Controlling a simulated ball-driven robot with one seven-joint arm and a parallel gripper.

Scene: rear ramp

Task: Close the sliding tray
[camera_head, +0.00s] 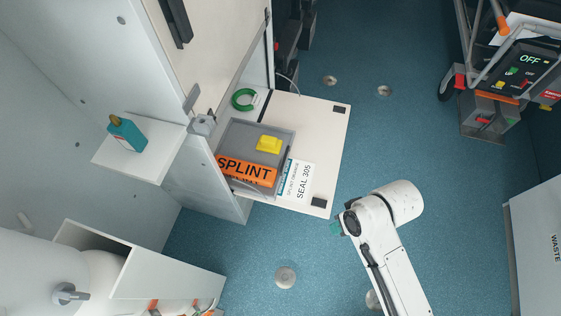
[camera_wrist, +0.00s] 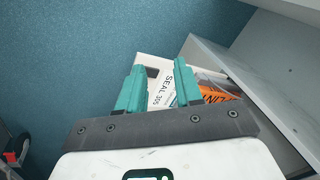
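The sliding tray (camera_head: 325,135) is a cream board pulled out of the white cabinet, with black pads at its outer corners. It carries a grey bin (camera_head: 285,133) holding an orange splint pack (camera_head: 246,171) and a yellow block (camera_head: 269,144). A white "SEAL 305" label (camera_head: 299,181) lies by the bin. My gripper (camera_head: 336,228) is just off the tray's outer near corner, apart from it as far as I can see. In the wrist view my gripper (camera_wrist: 160,68) has its teal fingers spread, with the tray (camera_wrist: 148,62) and label beyond them. Nothing is between the fingers.
A green ring (camera_head: 243,99) lies by the cabinet opening. An open white box (camera_head: 160,275) is at lower left. A wheeled equipment stand (camera_head: 490,112) is at upper right. Blue floor (camera_head: 400,140) is free right of the tray.

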